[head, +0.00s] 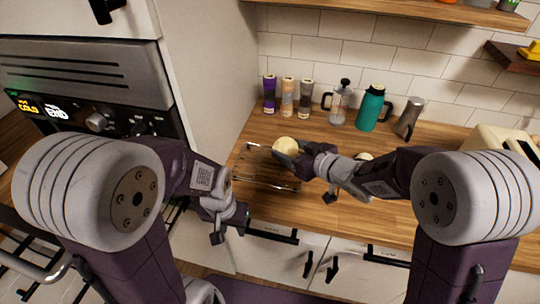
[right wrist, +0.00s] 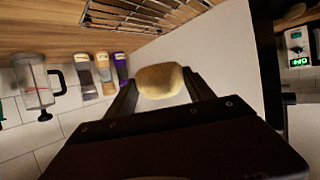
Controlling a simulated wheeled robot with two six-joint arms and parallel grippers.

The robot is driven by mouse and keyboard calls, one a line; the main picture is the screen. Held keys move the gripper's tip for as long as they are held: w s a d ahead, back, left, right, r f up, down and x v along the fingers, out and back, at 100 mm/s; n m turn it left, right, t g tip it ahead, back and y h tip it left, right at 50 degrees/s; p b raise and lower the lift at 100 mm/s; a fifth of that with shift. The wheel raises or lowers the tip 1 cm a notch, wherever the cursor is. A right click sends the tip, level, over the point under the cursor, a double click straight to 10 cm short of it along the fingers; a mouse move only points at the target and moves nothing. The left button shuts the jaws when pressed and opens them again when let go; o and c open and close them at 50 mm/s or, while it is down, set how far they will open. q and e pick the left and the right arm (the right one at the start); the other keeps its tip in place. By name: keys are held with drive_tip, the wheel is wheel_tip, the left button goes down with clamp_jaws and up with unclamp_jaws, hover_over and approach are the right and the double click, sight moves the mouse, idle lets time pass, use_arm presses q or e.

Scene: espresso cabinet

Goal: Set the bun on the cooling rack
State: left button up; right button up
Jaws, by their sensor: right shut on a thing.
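The pale round bun (head: 285,146) is held in my right gripper (head: 294,151), whose arm comes in from the right. The right wrist view shows the bun (right wrist: 160,81) between the two dark fingers of my right gripper (right wrist: 160,92). The wire cooling rack (head: 262,178) lies on the wooden counter. In the head view the bun overlaps the rack's far right part; the height between them is hard to tell. The rack also shows at the top of the right wrist view (right wrist: 140,14). My left gripper (head: 231,228) looks open and empty, in front of the counter's edge.
Several spice jars (head: 287,97), a French press (head: 339,102), a teal flask (head: 371,107) and a steel jug (head: 409,116) stand along the tiled wall. A pale round thing (head: 365,156) is mostly hidden behind my right arm. An oven cabinet (head: 85,75) stands left.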

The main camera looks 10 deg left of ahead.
drive_tip(key=shift+w+d+r, duration=0.1)
drive_tip(key=shift+d+r, duration=0.05)
drive_tip(key=shift+r, duration=0.1)
drive_tip(key=b, duration=0.1)
hover_over(259, 165)
drive_tip(key=f, duration=0.6)
drive_tip(key=shift+d+f, duration=0.3)
drive_tip(key=shift+f, duration=0.1)
drive_tip(key=shift+a+f, duration=0.2)
drive_tip(key=shift+a, duration=0.15)
wheel_tip(259, 165, down, 4)
drive_tip(key=shift+r, duration=0.25)
drive_tip(key=shift+w+f, duration=0.1)
drive_tip(key=shift+f, duration=0.15)
